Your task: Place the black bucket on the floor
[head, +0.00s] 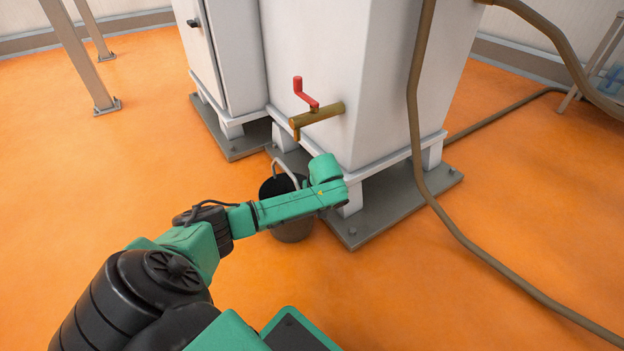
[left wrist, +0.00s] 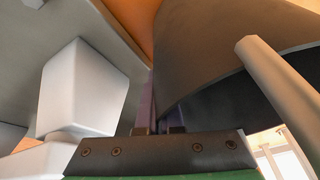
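The black bucket (head: 291,228) is upright in the head view, low in front of the white cabinet, with its grey handle (head: 285,168) raised. My left arm crosses in front and covers part of its rim and side. The gripper is hidden there behind my wrist. In the left wrist view the bucket wall (left wrist: 235,40) fills the upper right, with its dark inside and the pale handle (left wrist: 275,95) below. My left gripper (left wrist: 152,95) has its narrow fingers right at the bucket's rim. Whether they clamp the wall is unclear. My right gripper is out of view.
A brass tap (head: 318,117) with a red lever sticks out from the white cabinet (head: 330,50) above the bucket. The cabinet's grey base plate (head: 405,207) lies beside it. A brown hose (head: 425,190) hangs at the right. The orange floor (head: 130,150) is open at the left.

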